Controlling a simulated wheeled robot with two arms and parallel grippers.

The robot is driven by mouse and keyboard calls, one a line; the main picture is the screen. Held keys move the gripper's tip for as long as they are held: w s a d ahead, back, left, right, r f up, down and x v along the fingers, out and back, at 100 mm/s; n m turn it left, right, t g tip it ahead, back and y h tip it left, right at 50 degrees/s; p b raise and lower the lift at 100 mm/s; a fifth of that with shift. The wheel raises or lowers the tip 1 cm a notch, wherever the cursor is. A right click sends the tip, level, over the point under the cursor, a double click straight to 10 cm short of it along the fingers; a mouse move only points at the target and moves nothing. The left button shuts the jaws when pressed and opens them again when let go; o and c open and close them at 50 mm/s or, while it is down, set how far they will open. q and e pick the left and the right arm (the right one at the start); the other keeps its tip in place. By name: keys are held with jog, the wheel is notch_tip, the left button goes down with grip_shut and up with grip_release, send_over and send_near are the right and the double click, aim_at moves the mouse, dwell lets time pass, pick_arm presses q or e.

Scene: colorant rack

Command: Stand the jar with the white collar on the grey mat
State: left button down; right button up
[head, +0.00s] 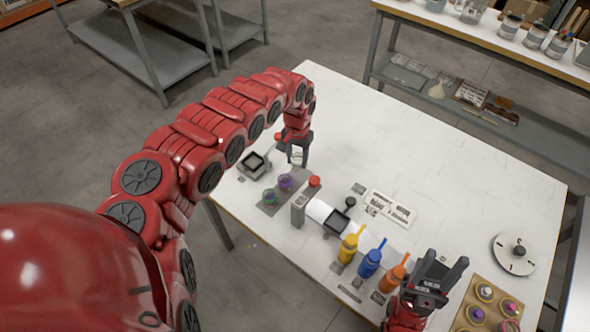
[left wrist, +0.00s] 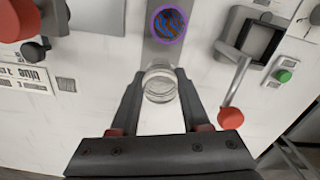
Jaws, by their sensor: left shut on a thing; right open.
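My left gripper (head: 299,160) is shut on a clear glass jar with a pale, whitish collar (left wrist: 160,82). In the left wrist view the jar sits between the two fingertips, its round mouth facing the camera. The grey mat (left wrist: 157,56) runs up from behind the jar, whose outline overlaps its near end. Whether the jar touches the mat or is above it I cannot tell. In the head view the grey mat (head: 267,209) carries a green-collared jar (head: 269,196) and a purple-collared jar (head: 285,182). My right gripper (head: 445,264) is open and empty at the table's front right.
A black-framed device (head: 253,165) stands left of the mat. A grey block (head: 298,209) and a red knob (head: 314,181) are close on its right. Yellow (head: 348,247), blue (head: 370,262) and orange (head: 393,277) bottles stand further right. The table's back half is mostly clear.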

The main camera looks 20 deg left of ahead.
aim_at(297, 168)
pick_arm(q)
notch_tip(297, 168, down, 4)
jog(key=shift+d+r+p, duration=0.1)
jog(key=shift+r+p, duration=0.05)
jog(key=shift+p, duration=0.15)
jog(key=shift+f, duration=0.35)
jog(key=shift+f, duration=0.1)
jog(key=shift+c, duration=1.9)
grip_release()
